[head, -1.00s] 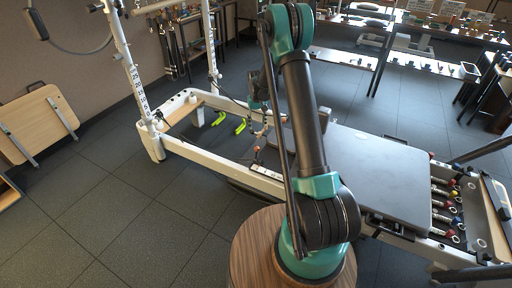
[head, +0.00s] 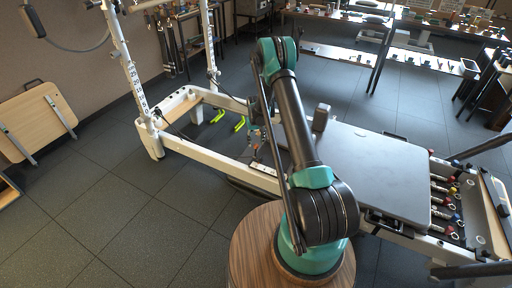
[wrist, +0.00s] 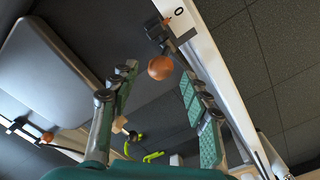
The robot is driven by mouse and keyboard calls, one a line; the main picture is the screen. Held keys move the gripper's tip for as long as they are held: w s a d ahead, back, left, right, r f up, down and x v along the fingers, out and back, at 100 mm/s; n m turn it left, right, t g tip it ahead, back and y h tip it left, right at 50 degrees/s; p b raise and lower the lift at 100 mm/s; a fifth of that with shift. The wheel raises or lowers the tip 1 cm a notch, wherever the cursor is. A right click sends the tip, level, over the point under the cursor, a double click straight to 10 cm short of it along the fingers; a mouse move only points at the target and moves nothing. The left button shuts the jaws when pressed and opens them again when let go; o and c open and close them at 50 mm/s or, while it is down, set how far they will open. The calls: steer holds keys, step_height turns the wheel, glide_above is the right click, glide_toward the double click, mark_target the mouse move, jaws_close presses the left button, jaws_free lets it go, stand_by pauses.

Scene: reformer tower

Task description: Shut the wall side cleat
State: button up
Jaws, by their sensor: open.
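My gripper (wrist: 157,78) is open, its two green-padded fingers spread on either side of a brown ball (wrist: 160,67) in the wrist view. The ball appears apart from both fingers. Just beyond it, a small black fitting (wrist: 155,29) with an orange part sits at the white frame rail (wrist: 213,62); it looks like a cleat, but I cannot tell whether it is open or shut. A second ball (wrist: 47,138) and dark fitting (wrist: 17,126) show at the lower left. In the head view my gripper (head: 257,138) is small, above the reformer frame, with its fingers unclear.
The grey carriage (head: 365,170) fills the reformer's right part, with a shoulder rest (head: 321,117) standing up. White tower posts (head: 125,62) rise at the left end. Yellow-green loops (head: 239,124) lie inside the frame.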

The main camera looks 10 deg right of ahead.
mark_target(256, 146)
steer(key=shift+f, duration=1.95)
steer(key=shift+c, duration=0.3)
jaws_close()
